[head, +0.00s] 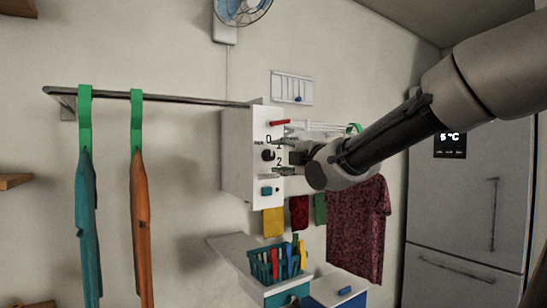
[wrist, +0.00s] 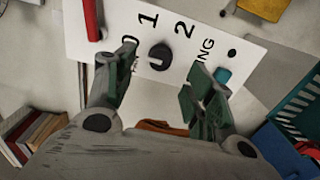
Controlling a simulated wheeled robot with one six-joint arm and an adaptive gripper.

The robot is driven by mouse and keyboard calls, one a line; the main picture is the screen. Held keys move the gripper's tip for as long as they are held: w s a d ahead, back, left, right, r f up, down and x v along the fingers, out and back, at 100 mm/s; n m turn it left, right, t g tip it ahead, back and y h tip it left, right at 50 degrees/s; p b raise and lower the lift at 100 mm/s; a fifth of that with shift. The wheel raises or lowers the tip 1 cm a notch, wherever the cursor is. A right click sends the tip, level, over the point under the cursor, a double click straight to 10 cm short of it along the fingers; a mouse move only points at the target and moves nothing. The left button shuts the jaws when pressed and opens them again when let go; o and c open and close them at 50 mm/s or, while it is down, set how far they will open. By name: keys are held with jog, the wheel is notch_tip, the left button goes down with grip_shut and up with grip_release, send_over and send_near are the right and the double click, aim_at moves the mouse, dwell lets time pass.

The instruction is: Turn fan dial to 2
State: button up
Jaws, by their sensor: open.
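The fan dial (head: 268,155) is a small dark round knob on the front of a white wall box (head: 237,150), with 0, 1 and 2 printed beside it. In the wrist view the dial (wrist: 159,57) sits on the white panel between the numbers and my fingers. A pale mark shows on it, but I cannot tell which number it points to. My gripper (head: 286,159) is open in front of the panel. In the wrist view its two fingers (wrist: 162,78) are spread on either side of the dial, apparently without touching it. The wall fan (head: 243,10) is above.
A red handle (head: 279,122) is above the dial and a teal button (head: 266,191) below it. A teal basket (head: 275,264) of coloured items stands lower down. A rail (head: 180,98) with hanging garments is at left, a fridge (head: 468,210) at right.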

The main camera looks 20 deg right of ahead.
aim_at(272, 155)
jog(key=x, duration=0.5)
jog(key=shift+w+a, duration=0.1)
jog(key=shift+w, duration=0.1)
jog(key=c, duration=1)
